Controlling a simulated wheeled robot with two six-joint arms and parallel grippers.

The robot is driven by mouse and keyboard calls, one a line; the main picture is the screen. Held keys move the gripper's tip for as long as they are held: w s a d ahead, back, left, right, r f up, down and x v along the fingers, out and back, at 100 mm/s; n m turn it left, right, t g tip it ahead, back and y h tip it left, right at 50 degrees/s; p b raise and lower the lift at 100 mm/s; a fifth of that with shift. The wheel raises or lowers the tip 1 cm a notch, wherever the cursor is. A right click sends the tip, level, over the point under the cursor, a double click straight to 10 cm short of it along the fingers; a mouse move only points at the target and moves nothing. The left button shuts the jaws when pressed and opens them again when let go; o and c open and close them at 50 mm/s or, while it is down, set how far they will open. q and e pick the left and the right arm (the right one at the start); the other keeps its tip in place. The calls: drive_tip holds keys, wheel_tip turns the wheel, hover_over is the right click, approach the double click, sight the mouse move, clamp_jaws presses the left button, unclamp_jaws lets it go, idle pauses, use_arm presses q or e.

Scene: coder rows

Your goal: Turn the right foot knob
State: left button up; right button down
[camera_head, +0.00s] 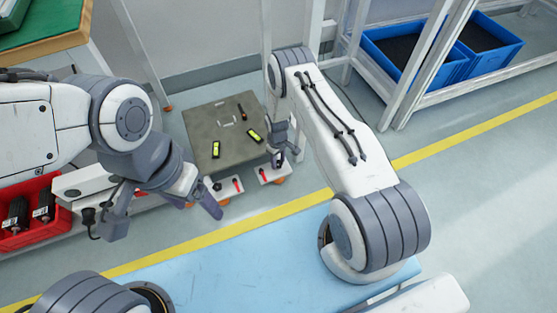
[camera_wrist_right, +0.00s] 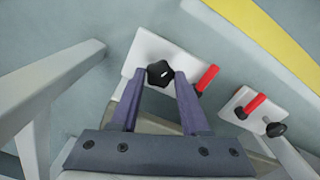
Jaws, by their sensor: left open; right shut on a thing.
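The right foot knob is a black star-shaped knob (camera_wrist_right: 160,73) on a white foot plate (camera_wrist_right: 150,50) with a red lever (camera_wrist_right: 207,77) beside it. My right gripper (camera_wrist_right: 159,75) has its two fingers on either side of this knob and is shut on it. In the head view my right gripper (camera_head: 279,155) reaches down to the right foot plate (camera_head: 272,174), and the knob is mostly hidden by the fingers. My left gripper (camera_head: 160,212) is open and empty, left of the other foot plate (camera_head: 226,188).
The other foot plate bears a black knob (camera_wrist_right: 276,129) and a red lever (camera_wrist_right: 257,103). A grey-topped cart (camera_head: 205,120) carries several small items. A red bin (camera_head: 52,233) is at left; blue bins (camera_head: 395,30) sit on a rack at upper right. Floor near the yellow line is clear.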

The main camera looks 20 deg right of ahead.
drive_tip(key=shift+w+a+r+n, duration=0.15)
drive_tip(key=shift+w+n, duration=0.1)
drive_tip(key=shift+n, duration=0.15)
drive_tip(key=c, duration=0.7)
unclamp_jaws()
drive_tip(key=shift+s, duration=0.1)
drive_tip(key=shift+r+p, duration=2.35)
drive_tip(key=shift+r, duration=2.85)
